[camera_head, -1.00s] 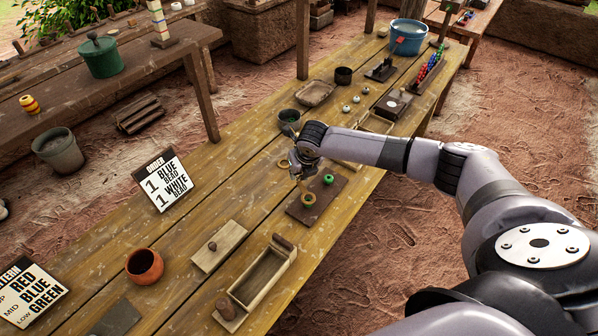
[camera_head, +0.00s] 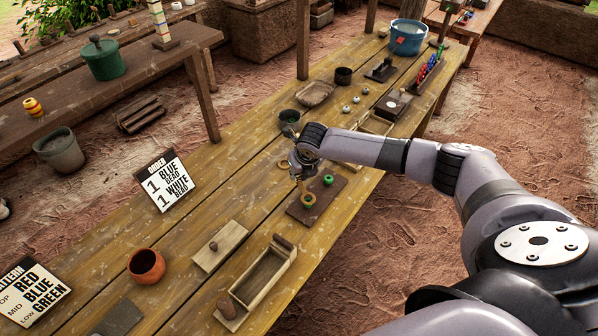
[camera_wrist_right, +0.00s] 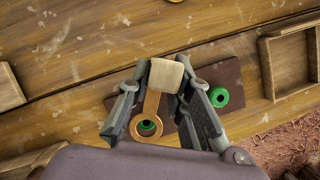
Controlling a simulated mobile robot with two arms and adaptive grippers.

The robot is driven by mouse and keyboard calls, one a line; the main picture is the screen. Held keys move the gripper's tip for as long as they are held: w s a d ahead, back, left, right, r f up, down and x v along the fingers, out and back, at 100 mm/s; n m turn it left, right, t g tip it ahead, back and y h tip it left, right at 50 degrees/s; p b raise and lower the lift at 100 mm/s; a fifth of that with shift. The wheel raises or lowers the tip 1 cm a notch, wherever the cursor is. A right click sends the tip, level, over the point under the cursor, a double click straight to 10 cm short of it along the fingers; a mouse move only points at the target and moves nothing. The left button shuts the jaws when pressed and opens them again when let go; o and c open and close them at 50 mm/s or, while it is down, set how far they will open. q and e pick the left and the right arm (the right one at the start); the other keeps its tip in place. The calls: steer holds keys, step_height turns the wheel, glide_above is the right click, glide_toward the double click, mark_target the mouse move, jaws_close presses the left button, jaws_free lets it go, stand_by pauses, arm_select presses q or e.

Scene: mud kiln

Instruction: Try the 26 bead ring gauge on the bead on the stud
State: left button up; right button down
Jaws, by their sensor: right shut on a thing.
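My right gripper (camera_head: 300,172) is shut on the pale wooden handle (camera_wrist_right: 166,74) of a ring gauge, above a dark board (camera_head: 329,203). The gauge's orange-tan ring (camera_wrist_right: 136,133) is lined up with a green bead (camera_wrist_right: 148,127) on the board, which shows inside the ring's opening. In the head view this bead (camera_head: 308,198) also shows with the ring about it. I cannot tell how far down the ring sits or whether it touches the bead. The stud is hidden. A second green bead (camera_head: 328,180) stands on the same board, clear of the gripper. My left gripper is not in view.
Another ring (camera_head: 283,163) lies on the table behind the gripper. An open wooden box (camera_head: 262,275), a wooden lid (camera_head: 219,247) and a clay pot (camera_head: 146,266) are nearer. Bare planks lie left of the board.

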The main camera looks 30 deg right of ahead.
steer(key=shift+f+b, duration=0.35)
steer(key=shift+f, duration=0.35)
stand_by(0.6)
steer(key=shift+r, duration=0.15)
stand_by(0.6)
steer(key=shift+r+p, duration=2.05)
steer(key=shift+p, duration=0.15)
